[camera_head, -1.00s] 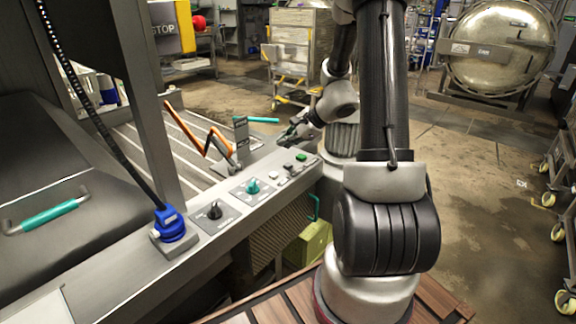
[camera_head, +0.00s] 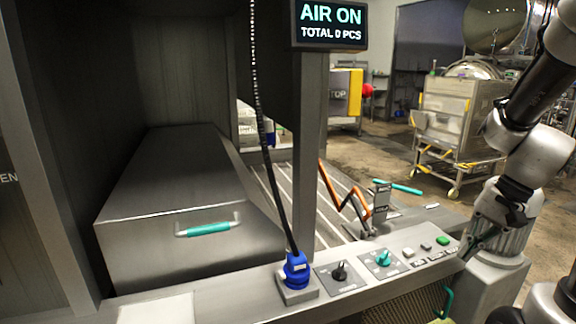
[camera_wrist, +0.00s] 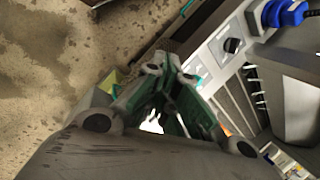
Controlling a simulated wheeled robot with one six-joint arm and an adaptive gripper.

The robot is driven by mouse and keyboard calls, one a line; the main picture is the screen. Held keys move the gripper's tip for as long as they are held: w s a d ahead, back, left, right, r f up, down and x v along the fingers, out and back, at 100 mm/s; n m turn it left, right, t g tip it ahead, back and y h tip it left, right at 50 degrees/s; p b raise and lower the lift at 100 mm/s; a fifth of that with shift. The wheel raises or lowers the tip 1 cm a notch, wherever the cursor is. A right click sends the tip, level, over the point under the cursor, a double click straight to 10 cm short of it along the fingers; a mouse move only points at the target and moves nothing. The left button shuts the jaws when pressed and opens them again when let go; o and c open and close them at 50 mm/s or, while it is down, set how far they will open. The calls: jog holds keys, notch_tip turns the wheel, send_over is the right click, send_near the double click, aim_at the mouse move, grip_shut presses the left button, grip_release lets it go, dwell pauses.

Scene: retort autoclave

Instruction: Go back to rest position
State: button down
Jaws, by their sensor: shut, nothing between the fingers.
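My gripper (camera_head: 470,248) is beside the right end of the control panel (camera_head: 352,292) in the head view, close to the green button (camera_head: 442,240). Whether it touches the panel cannot be told. In the wrist view my gripper (camera_wrist: 166,68) has its fingers together over the floor, with nothing between them. The panel (camera_wrist: 212,48) runs along the upper right there. My arm comes down from the right edge of the head view, bent at its joints.
The panel carries a blue connector (camera_head: 296,272), a black knob (camera_head: 339,271) and a teal knob (camera_head: 383,258). A dark cover with a teal handle (camera_head: 208,229) lies left. A display (camera_head: 330,24) reads AIR ON. A metal cart (camera_head: 455,115) stands on open floor behind.

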jog(key=s+a+r+n+t+h, duration=0.2)
jog(key=s+r+n, duration=0.5)
jog(key=r, duration=0.5)
jog(key=shift+s+a+n+t+h, duration=0.25)
jog(key=shift+s+n+t+h, duration=0.15)
jog(key=shift+s+t+h, duration=0.5)
